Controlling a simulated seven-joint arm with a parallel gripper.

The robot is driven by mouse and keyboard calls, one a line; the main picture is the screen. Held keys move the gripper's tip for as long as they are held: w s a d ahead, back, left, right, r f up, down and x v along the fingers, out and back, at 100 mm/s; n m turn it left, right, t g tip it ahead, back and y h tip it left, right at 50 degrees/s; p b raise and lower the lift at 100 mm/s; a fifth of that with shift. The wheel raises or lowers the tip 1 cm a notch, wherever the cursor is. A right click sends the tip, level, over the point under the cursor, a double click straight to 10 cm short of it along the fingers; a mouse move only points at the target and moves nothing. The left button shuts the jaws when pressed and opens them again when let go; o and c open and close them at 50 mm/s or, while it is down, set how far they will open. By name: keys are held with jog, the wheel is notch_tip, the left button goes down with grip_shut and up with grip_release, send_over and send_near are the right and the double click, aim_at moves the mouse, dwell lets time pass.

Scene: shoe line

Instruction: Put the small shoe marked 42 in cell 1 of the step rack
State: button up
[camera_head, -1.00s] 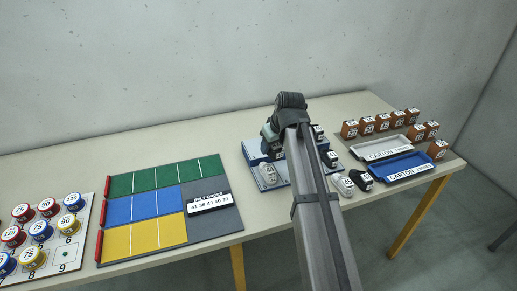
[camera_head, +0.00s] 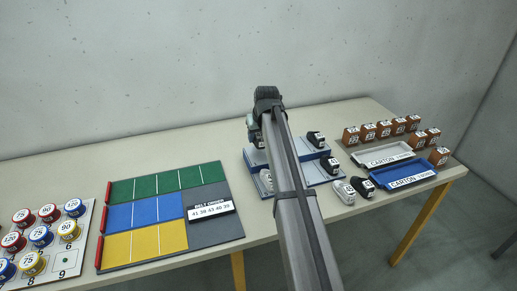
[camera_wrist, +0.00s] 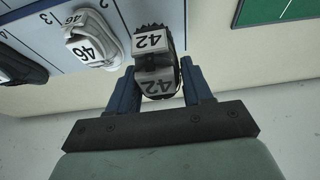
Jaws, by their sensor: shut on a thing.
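My gripper (camera_wrist: 155,85) is shut on the small shoe marked 42 (camera_wrist: 155,62), which has dark sides and white number labels. In the wrist view the shoe is over the end of the step rack (camera_wrist: 65,30); contact with the rack cannot be told. Rack numbers 2, 3 and 4 show; number 1 is not visible. In the head view my gripper (camera_head: 254,130) is above the left end of the blue-and-white rack (camera_head: 318,180), and my arm hides much of both.
A light shoe marked 46 (camera_wrist: 93,50) stands on the rack beside the held shoe. Dark shoes (camera_head: 316,138) stand on its right part. A light shoe (camera_head: 343,191) and a dark shoe (camera_head: 364,187) lie on the table. The blue carton tray (camera_head: 405,178) is at the right.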

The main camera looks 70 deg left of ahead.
aim_at(258, 155)
jog(key=shift+f, duration=2.8)
jog(key=shift+f, duration=0.15)
jog(key=o, duration=1)
jog(key=shift+o, duration=0.2)
jog(key=v, duration=1.2)
